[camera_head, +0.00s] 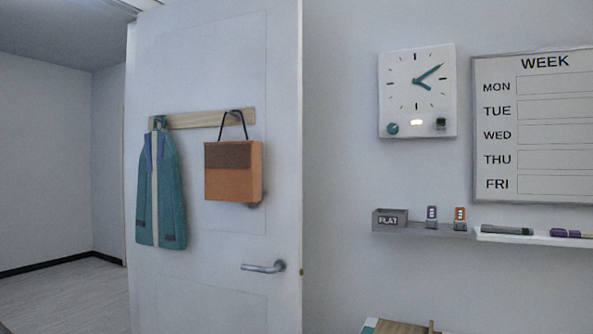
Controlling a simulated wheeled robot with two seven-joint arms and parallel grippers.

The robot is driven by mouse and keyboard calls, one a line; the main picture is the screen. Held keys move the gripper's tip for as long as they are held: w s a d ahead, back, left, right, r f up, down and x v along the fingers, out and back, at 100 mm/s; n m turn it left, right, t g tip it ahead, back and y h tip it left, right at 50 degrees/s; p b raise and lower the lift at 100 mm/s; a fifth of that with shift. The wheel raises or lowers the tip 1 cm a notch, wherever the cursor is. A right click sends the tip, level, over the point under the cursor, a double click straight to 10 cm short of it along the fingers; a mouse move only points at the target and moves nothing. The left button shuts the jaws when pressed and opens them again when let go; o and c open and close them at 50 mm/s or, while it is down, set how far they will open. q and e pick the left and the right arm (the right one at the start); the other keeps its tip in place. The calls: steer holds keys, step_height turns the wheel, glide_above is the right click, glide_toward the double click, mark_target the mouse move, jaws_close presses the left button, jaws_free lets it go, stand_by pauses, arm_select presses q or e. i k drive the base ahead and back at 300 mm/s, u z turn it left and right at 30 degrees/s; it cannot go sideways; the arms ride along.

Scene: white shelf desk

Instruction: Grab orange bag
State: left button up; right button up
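The orange bag (233,184) hangs by its dark strap from a wooden hook rail on the open white door. Its upper part is a brown flap and its lower part is orange. It hangs upright, left of the middle of the head view. Neither of my grippers is in view, and nothing touches the bag from the front.
A teal jacket (160,190) hangs left of the bag on the same rail (188,120). A metal door handle (264,267) sticks out below the bag. A small shelf (420,230) with small items, a clock (417,91) and a week board (540,130) are on the right wall.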

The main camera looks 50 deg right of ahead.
mark_target(232, 169)
steer(key=z, duration=0.05)
steer(key=i, duration=3.3)
steer(key=z, duration=3)
